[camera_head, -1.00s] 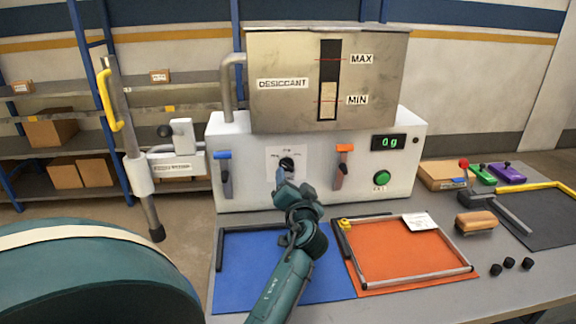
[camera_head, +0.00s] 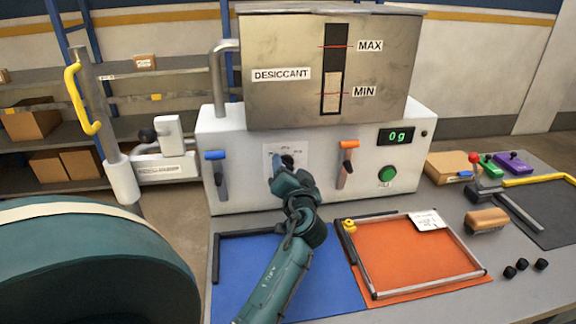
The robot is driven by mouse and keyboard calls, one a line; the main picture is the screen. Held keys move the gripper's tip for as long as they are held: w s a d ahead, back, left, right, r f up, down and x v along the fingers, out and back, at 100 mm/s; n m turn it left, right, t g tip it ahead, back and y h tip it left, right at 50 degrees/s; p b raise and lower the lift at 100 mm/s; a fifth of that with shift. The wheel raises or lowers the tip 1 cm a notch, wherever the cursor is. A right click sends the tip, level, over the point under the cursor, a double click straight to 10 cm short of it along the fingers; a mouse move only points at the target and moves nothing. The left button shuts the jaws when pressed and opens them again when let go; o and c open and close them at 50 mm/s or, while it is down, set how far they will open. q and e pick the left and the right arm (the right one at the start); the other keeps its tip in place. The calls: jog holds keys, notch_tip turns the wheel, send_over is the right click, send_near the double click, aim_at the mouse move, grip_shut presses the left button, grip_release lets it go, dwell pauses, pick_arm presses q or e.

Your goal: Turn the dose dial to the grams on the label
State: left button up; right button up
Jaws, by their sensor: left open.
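The dose dial (camera_head: 287,161) is a dark knob on a white plate on the front of the white dispenser (camera_head: 240,190). My left gripper (camera_head: 278,164) is at the dial and covers much of it. I cannot tell whether its fingers touch the knob, and the dial's setting is hidden or too small to read. The display (camera_head: 397,137) reads 0 g. A white label card (camera_head: 427,221) lies at the back right corner of the orange mat (camera_head: 405,255); its print is too small to read. My right gripper is not in view.
Blue (camera_head: 217,172) and orange (camera_head: 346,165) levers flank the dial. A green button (camera_head: 386,174) is below the display. The steel desiccant hopper (camera_head: 290,100) stands above. A blue mat (camera_head: 250,280) lies in front. A brush (camera_head: 486,220) and black caps (camera_head: 522,265) are at right.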

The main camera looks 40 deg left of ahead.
pick_arm(q)
jog(key=shift+c, duration=0.4)
jog(key=c, duration=0.9)
